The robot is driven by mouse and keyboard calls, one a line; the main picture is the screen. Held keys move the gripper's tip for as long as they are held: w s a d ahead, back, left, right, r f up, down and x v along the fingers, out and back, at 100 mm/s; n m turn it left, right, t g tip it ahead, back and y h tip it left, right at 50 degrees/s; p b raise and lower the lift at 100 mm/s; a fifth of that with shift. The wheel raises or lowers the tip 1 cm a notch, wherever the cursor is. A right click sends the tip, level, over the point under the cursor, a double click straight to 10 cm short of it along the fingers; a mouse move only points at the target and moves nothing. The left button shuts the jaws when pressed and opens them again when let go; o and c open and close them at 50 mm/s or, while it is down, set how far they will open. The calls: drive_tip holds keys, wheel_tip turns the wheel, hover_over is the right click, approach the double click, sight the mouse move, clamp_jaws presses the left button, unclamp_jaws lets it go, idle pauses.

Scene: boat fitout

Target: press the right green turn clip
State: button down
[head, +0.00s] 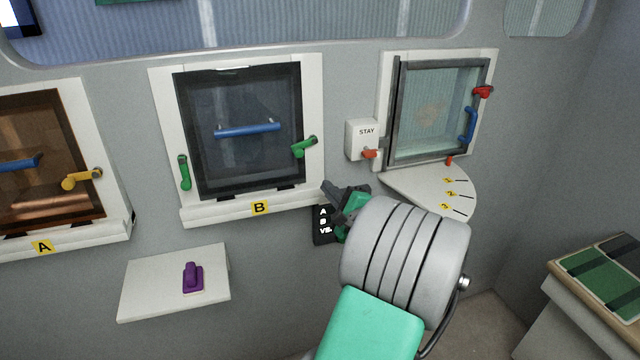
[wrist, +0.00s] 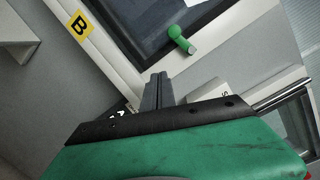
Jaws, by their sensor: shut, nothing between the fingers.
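The right green turn clip (head: 304,147) sits on the right side of window B's frame, lying roughly sideways and tilted, with one end over the dark pane. It also shows in the wrist view (wrist: 181,38), beyond my fingertips. The left green turn clip (head: 184,172) stands upright on the left of the same frame. Window B (head: 248,140) has a dark pane with a blue bar handle (head: 248,130). My gripper (head: 328,187) is shut and empty, below and right of the right clip, apart from it. In the wrist view its fingers (wrist: 158,78) are together.
A white STAY box (head: 362,138) with a red lever is right of window B. An open glass hatch (head: 440,110) stands above a numbered quadrant shelf (head: 445,190). A dark label plate (head: 324,225) is behind my gripper. A purple part (head: 193,278) sits on a small shelf.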

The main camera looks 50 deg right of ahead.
drive_tip(key=shift+v, duration=1.7)
drive_tip(key=shift+a+f, duration=0.1)
